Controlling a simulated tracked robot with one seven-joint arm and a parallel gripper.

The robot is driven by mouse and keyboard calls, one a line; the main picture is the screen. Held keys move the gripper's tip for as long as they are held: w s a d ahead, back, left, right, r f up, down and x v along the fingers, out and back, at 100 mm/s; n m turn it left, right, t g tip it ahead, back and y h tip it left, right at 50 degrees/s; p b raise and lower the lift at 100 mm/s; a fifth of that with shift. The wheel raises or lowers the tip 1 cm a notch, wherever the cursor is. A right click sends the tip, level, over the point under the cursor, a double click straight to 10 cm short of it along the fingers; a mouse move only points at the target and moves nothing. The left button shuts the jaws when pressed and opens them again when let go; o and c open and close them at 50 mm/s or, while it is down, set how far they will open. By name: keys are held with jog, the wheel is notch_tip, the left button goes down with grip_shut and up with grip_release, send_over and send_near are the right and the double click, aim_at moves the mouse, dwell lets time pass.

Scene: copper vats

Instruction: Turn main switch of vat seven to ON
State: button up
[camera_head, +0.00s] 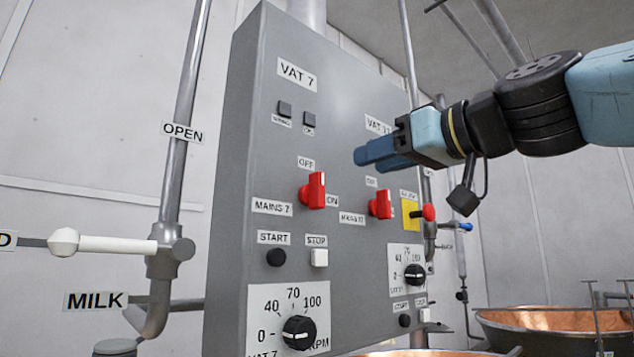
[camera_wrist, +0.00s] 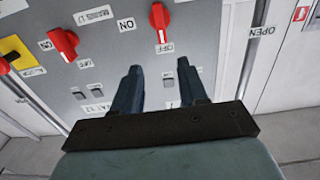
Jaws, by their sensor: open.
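A second red switch (camera_head: 380,204) and a red knob (camera_head: 428,212) on a yellow plate (camera_head: 410,214) are farther right on the panel. Below are a black start button (camera_head: 276,257), a white stop button (camera_head: 319,257) and a dial (camera_head: 299,332). A pipe (camera_head: 187,110) stands left.

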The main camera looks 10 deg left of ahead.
aim_at(322, 177)
jog(key=x, duration=1.3)
jog(key=shift+w+a, duration=0.1)
jog(key=shift+a, duration=0.2)
jog(key=shift+c, duration=0.2)
jog(key=shift+f, duration=0.1)
grip_shut()
